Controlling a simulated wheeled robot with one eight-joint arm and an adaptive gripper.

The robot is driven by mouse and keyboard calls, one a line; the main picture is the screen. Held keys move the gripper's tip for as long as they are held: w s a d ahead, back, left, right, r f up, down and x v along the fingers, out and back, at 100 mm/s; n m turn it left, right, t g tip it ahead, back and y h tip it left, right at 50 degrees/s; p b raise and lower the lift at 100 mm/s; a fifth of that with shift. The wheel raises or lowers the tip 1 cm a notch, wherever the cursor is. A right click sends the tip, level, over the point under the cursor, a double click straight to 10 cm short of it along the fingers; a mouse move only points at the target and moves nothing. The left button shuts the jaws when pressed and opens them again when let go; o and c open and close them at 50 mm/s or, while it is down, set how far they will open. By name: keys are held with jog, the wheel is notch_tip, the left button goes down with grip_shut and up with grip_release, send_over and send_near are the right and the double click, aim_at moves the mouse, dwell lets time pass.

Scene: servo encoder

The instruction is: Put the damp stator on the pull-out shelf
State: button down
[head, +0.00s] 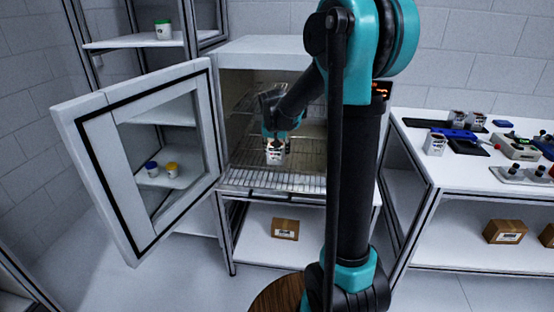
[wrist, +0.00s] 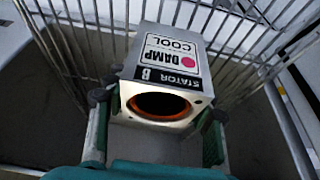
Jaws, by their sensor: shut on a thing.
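The damp stator (wrist: 165,75) is a silvery block with a dark round bore ringed in orange. Its label reads "STATOR B", "DAMP", "COOL" with a pink dot. My gripper (wrist: 158,125) is shut on it, one finger on each side. In the head view the stator (head: 275,153) hangs from my gripper (head: 276,136) inside the open oven-like cabinet, above the pull-out shelf (head: 270,181). The shelf is a wire rack that sticks out of the cabinet's front. I cannot tell whether the stator touches the wires.
The cabinet door (head: 135,155) stands wide open to the left. Another wire rack (head: 245,100) lies higher inside the cabinet. A cardboard box (head: 285,229) sits on the level below. On the right, a workbench (head: 425,180) holds other stator-like blocks (head: 435,143) and tools.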

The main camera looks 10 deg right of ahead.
aim_at(277, 158)
jog(key=shift+f, duration=1.85)
jog(key=c, duration=0.6)
grip_release()
jog(key=shift+f, duration=0.1)
jog(key=v, duration=1.2)
jog(key=s+d+f+n, duration=0.1)
jog(key=s+f, duration=0.4)
jog(key=s, duration=0.3)
jog(key=s+d+f+n+y, duration=0.1)
jog(key=s+d+f, duration=0.1)
jog(key=s+f, duration=0.3)
jog(key=s+d+f+n, duration=0.1)
jog(key=s+f, duration=0.4)
jog(key=s, duration=0.8)
jog(key=shift+s+d+f+n, duration=0.2)
jog(key=shift+d+f+n, duration=0.15)
jog(key=shift+d, duration=0.2)
